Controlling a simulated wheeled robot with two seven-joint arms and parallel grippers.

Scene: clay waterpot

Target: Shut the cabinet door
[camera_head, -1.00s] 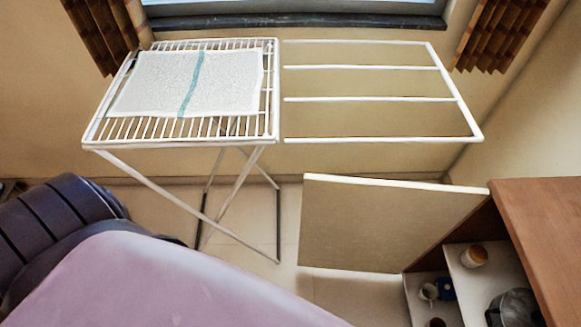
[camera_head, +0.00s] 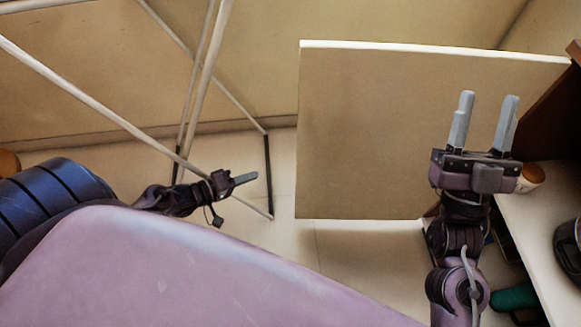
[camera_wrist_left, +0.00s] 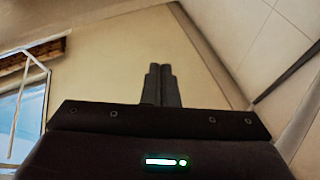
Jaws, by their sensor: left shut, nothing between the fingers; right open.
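The cabinet door (camera_head: 375,130) is a beige panel with a white top edge, standing wide open in the head view. Its hinge side is at the right, by the brown cabinet (camera_head: 543,105). My right gripper (camera_head: 488,100) is open, its two fingers pointing up the picture in front of the right part of the door. I cannot tell whether it touches the door. My left gripper (camera_head: 246,179) is shut and empty, left of the door and apart from it. The left wrist view shows its closed fingers (camera_wrist_left: 161,85) against a bare wall.
A white drying rack's legs (camera_head: 205,85) stand at the left, close to my left gripper. The white cabinet shelf (camera_head: 540,225) holds a jar (camera_head: 530,177) and a dark pot (camera_head: 570,245). Pale floor (camera_head: 345,255) is clear below the door.

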